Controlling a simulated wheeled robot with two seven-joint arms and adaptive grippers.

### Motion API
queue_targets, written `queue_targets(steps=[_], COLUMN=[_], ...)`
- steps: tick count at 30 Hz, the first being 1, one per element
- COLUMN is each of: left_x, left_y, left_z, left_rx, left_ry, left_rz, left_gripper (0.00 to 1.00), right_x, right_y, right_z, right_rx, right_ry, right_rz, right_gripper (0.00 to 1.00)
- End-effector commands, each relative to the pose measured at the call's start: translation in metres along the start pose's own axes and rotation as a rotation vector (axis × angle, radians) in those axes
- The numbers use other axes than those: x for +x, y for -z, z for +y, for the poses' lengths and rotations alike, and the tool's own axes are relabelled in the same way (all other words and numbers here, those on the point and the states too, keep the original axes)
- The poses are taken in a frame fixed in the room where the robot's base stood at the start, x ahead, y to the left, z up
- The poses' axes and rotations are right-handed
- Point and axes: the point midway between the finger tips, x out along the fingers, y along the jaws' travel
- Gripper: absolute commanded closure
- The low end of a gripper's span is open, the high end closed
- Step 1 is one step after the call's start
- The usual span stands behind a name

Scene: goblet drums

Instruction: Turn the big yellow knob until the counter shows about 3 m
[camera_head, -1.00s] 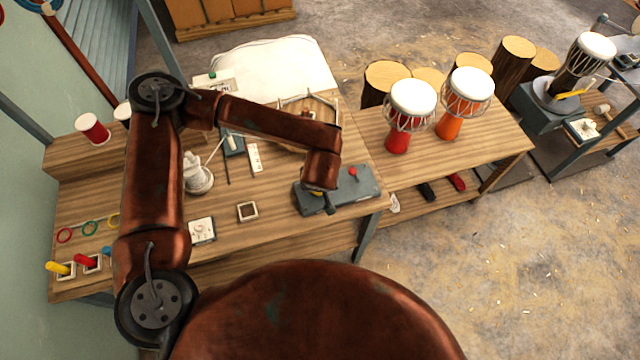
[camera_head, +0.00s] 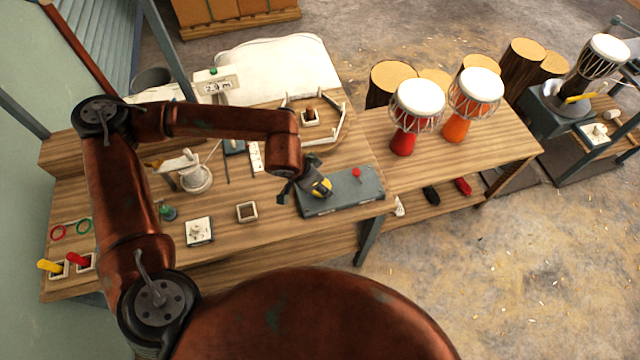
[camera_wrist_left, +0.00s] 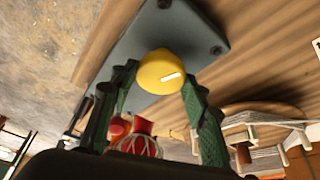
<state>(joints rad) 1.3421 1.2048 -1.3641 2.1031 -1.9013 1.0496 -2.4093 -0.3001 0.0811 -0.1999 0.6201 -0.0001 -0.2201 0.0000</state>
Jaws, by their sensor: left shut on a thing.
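The big yellow knob (camera_head: 321,187) sits on a grey box (camera_head: 345,196) at the front right of the workbench. My left gripper (camera_head: 312,189) is at the knob, coming from its left. In the left wrist view the yellow knob (camera_wrist_left: 163,68), with a white mark on its face, lies between the two green fingers (camera_wrist_left: 160,80), which are shut on it. The counter (camera_head: 217,85) stands at the back left of the bench; its display seems to read a little over 2 m, but the digits are small. My right gripper is not in view.
A red button (camera_head: 356,172) is on the same box, right of the knob. A small square frame (camera_head: 246,212) lies left of the box. A ring of posts (camera_head: 312,120) stands behind it. Two goblet drums (camera_head: 416,112) stand on the bench to the right.

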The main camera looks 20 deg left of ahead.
Motion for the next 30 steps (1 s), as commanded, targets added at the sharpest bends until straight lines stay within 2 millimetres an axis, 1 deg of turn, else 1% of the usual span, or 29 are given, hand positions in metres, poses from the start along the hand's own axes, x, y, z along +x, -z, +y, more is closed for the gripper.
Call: queue_targets(steps=[3,10,26,27,30], left_x=[0.0015,0.0013,0.001,0.001,0.0009], left_y=[-0.0011,-0.0013,-0.0009,-0.001,-0.0009], left_z=[-0.0012,-0.0018,-0.0017,-0.0017,-0.0016], left_rx=[0.056,0.127,0.151,0.151,0.151], left_ry=[-0.024,-0.052,-0.06,-0.06,-0.061], left_rz=[-0.002,-0.004,-0.003,-0.003,-0.003], left_gripper=[0.82,0.82,0.82,0.56,0.49], right_x=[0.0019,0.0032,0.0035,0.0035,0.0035], right_y=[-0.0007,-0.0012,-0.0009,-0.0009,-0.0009], right_z=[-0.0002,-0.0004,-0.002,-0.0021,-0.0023], right_rx=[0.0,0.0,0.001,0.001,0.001], right_ry=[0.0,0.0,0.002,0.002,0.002], right_rz=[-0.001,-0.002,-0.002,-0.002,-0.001], right_gripper=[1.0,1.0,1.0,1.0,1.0])
